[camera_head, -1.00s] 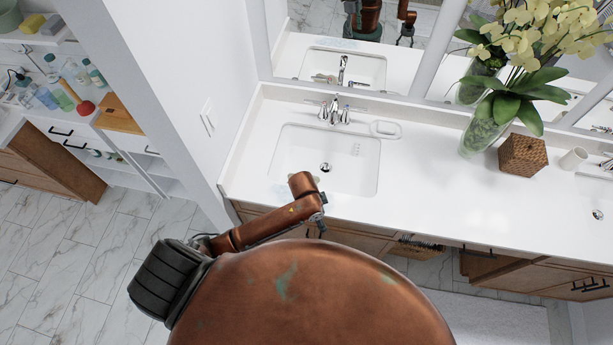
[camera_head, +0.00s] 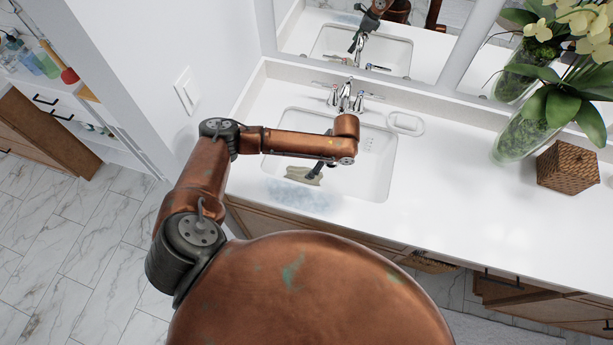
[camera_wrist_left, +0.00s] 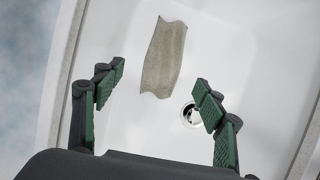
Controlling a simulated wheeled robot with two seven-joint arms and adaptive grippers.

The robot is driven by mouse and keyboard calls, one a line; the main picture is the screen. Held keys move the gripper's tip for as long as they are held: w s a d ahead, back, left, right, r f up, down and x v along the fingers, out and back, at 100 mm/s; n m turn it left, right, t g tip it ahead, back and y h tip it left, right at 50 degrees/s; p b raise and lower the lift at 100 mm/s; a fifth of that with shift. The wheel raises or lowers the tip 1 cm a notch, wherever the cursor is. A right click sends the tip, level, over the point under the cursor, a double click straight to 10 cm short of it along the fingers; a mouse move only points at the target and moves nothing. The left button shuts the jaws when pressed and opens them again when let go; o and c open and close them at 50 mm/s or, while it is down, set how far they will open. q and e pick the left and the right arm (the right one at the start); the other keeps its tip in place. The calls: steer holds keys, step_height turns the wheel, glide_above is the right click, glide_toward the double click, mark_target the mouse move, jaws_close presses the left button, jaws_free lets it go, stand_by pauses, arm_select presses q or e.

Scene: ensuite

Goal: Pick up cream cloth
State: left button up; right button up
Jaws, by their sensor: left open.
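The cream cloth (camera_head: 304,176) lies in the white sink basin (camera_head: 377,180), near its left front part. In the left wrist view it is a beige, slightly wavy strip (camera_wrist_left: 164,57) on the basin floor, beside the drain. My left gripper (camera_head: 320,168) hangs over the sink at the cloth, and its arm hides part of the basin. In the left wrist view the gripper (camera_wrist_left: 160,76) has its green-padded fingers spread wide, with nothing between them. The cloth lies beyond the fingertips, roughly between them. My right gripper is not in view.
The chrome faucet (camera_head: 346,95) stands behind the basin, with a soap dish (camera_head: 405,123) to its right. A pale blue patch (camera_head: 300,195) lies on the counter's front edge. A wicker box (camera_head: 568,167) and a potted orchid (camera_head: 530,125) stand farther right. The counter between is clear.

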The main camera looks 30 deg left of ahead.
mark_target(304, 172)
arm_select(q)
steer(key=shift+w+a+f+b, duration=0.15)
steer(key=shift+f+b, duration=0.1)
steer(key=shift+f, duration=0.35)
steer(key=shift+w+a+f+b, duration=0.1)
steer(key=shift+w+f+b, duration=0.1)
steer(key=shift+f, duration=0.35)
steer(key=shift+w+a+f, duration=0.1)
steer(key=shift+f, duration=0.15)
steer(key=shift+a+f+b, duration=0.15)
steer(key=shift+b, duration=0.25)
steer(key=shift+a+f, duration=0.1)
steer(key=shift+f, duration=0.2)
steer(key=x, duration=0.6)
steer(key=shift+a+f+b, duration=0.25)
steer(key=shift+a+b, duration=0.1)
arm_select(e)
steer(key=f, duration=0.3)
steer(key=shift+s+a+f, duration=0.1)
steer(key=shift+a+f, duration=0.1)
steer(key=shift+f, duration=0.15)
arm_select(q)
steer(key=c, duration=1.1)
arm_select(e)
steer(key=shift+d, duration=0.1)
